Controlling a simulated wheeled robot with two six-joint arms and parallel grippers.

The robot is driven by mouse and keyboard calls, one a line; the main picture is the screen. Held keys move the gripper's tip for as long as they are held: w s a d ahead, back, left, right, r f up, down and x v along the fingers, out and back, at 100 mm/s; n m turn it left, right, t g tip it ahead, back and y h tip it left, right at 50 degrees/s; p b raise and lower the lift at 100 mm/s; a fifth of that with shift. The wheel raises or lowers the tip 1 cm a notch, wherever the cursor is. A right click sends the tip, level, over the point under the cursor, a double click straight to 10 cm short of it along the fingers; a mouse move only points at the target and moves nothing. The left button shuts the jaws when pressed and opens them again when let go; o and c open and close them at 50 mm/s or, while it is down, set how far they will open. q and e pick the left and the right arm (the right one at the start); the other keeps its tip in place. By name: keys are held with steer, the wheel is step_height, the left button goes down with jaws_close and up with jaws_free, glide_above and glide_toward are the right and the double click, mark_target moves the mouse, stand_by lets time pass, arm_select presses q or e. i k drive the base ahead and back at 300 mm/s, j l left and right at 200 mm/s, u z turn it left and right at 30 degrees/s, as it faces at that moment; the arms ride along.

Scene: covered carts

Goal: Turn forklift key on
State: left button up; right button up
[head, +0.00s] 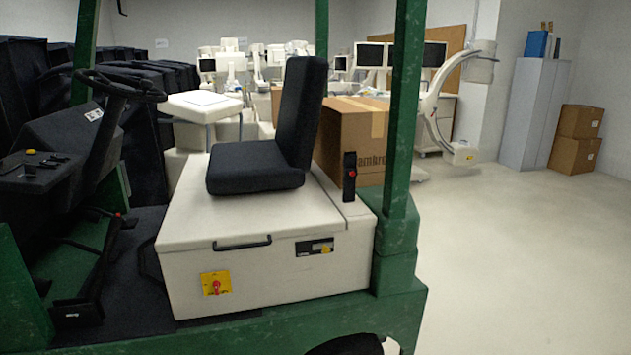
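The forklift (400,300) has a green frame and fills the left and middle of the head view. On the side of its white seat box (270,270) is a yellow plate (208,291) with a red key-like switch (216,286). The switch is small, and I cannot tell whether it stands at on or off. Neither of my grippers shows in this view.
A black seat (255,168) sits on the box and a steering wheel (120,85) is at the left. Green posts (404,110) rise from the frame. A cardboard box (360,140) stands behind. The pale floor (530,260) at the right is clear.

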mark_target(30, 171)
steer(key=u, duration=1.4)
steer(key=i+z, duration=0.1)
